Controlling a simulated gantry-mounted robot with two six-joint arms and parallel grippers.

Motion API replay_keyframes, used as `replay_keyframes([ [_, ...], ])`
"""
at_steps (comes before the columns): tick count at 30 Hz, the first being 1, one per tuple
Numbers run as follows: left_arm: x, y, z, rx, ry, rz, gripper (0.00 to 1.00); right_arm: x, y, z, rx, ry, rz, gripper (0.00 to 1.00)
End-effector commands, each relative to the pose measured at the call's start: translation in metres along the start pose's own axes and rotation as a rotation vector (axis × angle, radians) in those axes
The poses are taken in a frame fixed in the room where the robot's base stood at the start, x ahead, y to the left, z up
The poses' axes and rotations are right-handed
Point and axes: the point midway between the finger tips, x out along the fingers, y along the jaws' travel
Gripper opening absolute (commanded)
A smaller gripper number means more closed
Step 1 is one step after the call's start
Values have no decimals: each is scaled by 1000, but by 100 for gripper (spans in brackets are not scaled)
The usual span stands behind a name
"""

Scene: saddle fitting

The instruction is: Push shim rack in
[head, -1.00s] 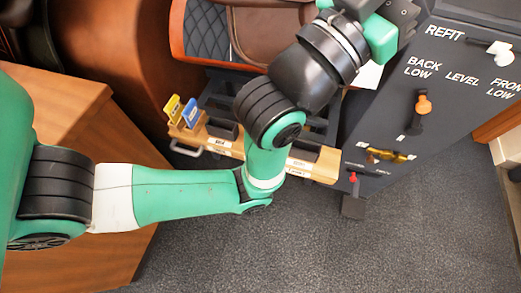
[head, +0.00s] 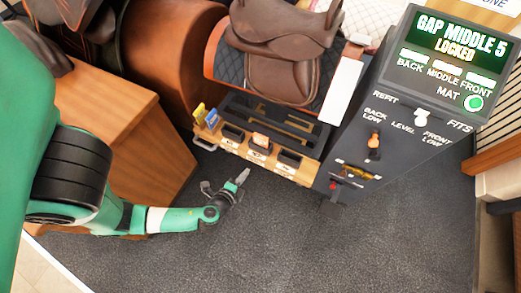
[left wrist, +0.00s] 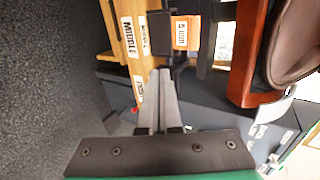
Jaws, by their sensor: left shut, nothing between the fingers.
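The shim rack (head: 242,149) is a long wooden tray with dark compartments, along the front of the saddle stand. An orange shim (head: 261,140) sits in its middle compartment; it also shows in the left wrist view (left wrist: 180,33). Yellow (head: 199,112) and blue (head: 212,118) tabs stand at its left end, above a metal handle (head: 205,144). My left gripper (head: 244,174) is shut and empty, just in front of the rack's front face. In the left wrist view its closed fingertips (left wrist: 160,72) point toward the rack; contact is unclear. My right gripper is out of view.
A brown saddle (head: 277,50) sits on the stand behind the rack. The dark console (head: 350,140) with levers stands to the right; its screen (head: 450,40) reads "GAP MIDDLE 5 LOCKED". A wooden cabinet (head: 120,130) is at left. Grey carpet in front is clear.

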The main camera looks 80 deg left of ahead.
Motion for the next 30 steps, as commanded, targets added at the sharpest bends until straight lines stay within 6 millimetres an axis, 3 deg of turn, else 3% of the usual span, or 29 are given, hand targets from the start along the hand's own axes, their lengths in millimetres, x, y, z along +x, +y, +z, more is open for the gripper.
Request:
replay_keyframes([
  [12,32,10,1,-10,-3,-4,0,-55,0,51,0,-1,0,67],
  [14,42,3,1,-10,-7,-1,0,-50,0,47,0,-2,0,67],
  [23,106,2,1,-8,-4,-4,0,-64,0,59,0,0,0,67],
  [30,132,-17,0,-5,0,-2,0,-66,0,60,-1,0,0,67],
])
